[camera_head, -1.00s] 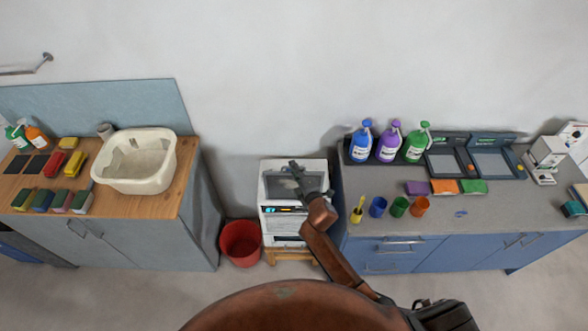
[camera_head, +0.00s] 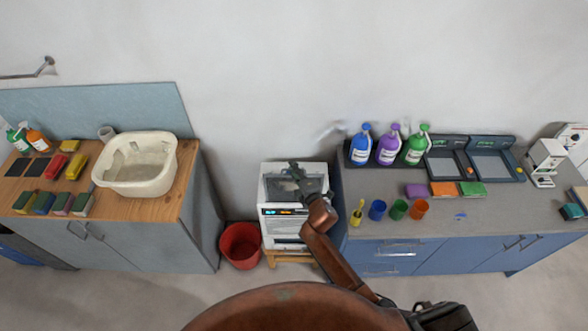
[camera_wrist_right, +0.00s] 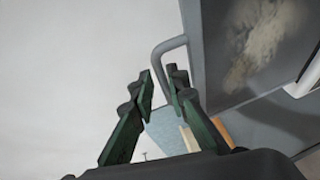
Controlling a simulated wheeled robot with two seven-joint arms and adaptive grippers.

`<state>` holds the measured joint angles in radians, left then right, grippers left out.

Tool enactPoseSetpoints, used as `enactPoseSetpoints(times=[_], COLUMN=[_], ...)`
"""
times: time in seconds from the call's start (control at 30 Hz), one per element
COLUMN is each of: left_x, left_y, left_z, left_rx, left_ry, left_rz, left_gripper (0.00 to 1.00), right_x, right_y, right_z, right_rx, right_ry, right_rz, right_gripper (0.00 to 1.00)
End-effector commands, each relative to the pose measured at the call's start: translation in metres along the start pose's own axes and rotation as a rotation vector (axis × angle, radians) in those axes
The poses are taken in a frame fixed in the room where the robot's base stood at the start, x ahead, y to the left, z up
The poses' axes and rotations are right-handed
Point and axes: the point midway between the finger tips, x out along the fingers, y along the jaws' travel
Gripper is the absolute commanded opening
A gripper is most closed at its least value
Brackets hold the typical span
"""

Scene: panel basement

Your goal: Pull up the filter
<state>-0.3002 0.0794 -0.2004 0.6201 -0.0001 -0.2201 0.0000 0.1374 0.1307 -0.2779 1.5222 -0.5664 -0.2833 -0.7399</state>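A white boxy appliance (camera_head: 284,232) stands between the two counters, with a dark grey panel (camera_head: 318,184) in its top. In the right wrist view a grey panel with a dusty beige patch (camera_wrist_right: 258,45) fills the upper right; it seems to be the filter. A grey bent handle (camera_wrist_right: 172,45) sticks out from its left side. My right gripper (camera_head: 290,178) is over the appliance's top. In the wrist view its green-and-black fingers (camera_wrist_right: 159,78) are apart, with the handle's bend at their tips. I cannot tell whether they touch it. My left gripper is not in view.
A red bucket (camera_head: 240,246) stands on the floor left of the appliance. A wooden-topped counter (camera_head: 185,195) with a white basin (camera_head: 137,178) is on the left. A blue counter (camera_head: 440,222) with bottles, cups and sponges is close on the right.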

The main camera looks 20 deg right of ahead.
Motion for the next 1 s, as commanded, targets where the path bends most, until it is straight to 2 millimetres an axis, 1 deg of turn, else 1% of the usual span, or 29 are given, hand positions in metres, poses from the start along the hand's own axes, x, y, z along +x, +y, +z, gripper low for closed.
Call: enactPoseSetpoints(times=[0.13,0.23,0.37,0.6,0.7,0.83,1.0], left_x=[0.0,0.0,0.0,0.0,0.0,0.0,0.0], left_y=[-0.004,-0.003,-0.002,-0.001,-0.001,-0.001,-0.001], left_z=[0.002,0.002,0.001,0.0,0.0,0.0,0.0], left_rx=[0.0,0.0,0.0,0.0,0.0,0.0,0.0], left_ry=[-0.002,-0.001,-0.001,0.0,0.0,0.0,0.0], left_rz=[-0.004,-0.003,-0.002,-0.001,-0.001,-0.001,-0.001], left_gripper=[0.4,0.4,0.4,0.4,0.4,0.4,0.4], right_x=[-0.002,-0.011,-0.034,-0.085,-0.101,-0.114,-0.12], right_y=[-0.001,-0.002,-0.002,-0.002,-0.001,-0.001,0.0], right_z=[0.0,0.001,0.0,0.001,0.001,0.0,0.0], right_rx=[0.0,0.0,-0.001,0.001,-0.001,-0.001,0.0], right_ry=[0.0,-0.001,0.0,-0.001,0.0,0.0,-0.001], right_rz=[-0.001,-0.002,-0.002,-0.002,-0.001,0.0,-0.001], right_gripper=[0.14,0.14,0.14,0.14,0.14,0.14,0.14])
